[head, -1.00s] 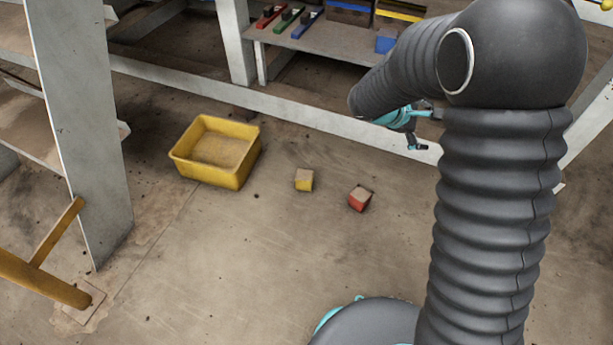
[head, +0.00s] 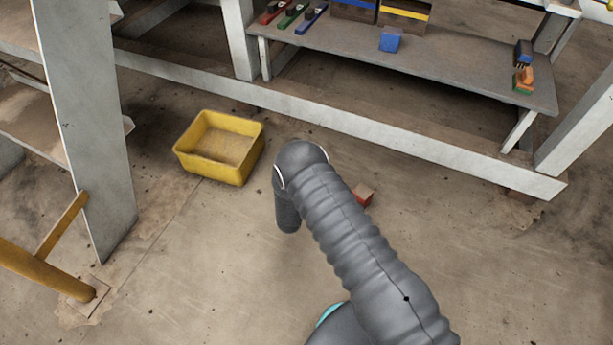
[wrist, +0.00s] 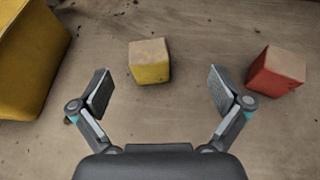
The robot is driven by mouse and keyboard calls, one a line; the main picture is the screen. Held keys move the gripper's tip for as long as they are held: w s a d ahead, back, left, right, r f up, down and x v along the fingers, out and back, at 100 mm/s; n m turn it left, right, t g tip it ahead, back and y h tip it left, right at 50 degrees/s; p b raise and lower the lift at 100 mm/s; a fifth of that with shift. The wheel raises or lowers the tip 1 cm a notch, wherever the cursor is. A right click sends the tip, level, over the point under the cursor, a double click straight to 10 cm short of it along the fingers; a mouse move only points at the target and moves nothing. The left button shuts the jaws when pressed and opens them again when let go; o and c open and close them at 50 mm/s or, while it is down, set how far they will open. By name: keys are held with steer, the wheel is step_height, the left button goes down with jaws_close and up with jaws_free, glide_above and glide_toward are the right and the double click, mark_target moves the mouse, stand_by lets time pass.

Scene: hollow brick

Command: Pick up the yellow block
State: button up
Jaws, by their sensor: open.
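The yellow block (wrist: 151,70), with a bare tan top, sits on the floor in the wrist view. It lies ahead of my gripper (wrist: 159,88), between the lines of the two fingers and slightly left of centre. My gripper is open and empty, its fingers spread wide apart. In the head view my arm hides the yellow block and the gripper.
A red block (head: 363,195) sits on the floor; it shows right of my fingers in the wrist view (wrist: 277,72). A yellow bin (head: 219,148) stands to the left. A low shelf (head: 450,75) with a blue block (head: 390,39) is behind.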

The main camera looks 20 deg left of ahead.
steer(key=shift+n+y, duration=0.4)
steer(key=shift+n, duration=0.3)
steer(key=w+a+f, duration=0.1)
steer(key=w+f, duration=0.1)
steer(key=w, duration=0.1)
steer(key=w+a+f, duration=0.1)
steer(key=w+f, duration=0.2)
steer(key=w, duration=0.1)
steer(key=w+a+f+b, duration=0.1)
steer(key=w+f, duration=0.2)
steer(key=shift+w+a+f, duration=0.15)
steer(key=shift+w+f, duration=0.05)
steer(key=shift+w, duration=0.1)
steer(key=c, duration=1.3)
steer(key=shift+r, duration=0.1)
steer(key=shift+c, duration=0.2)
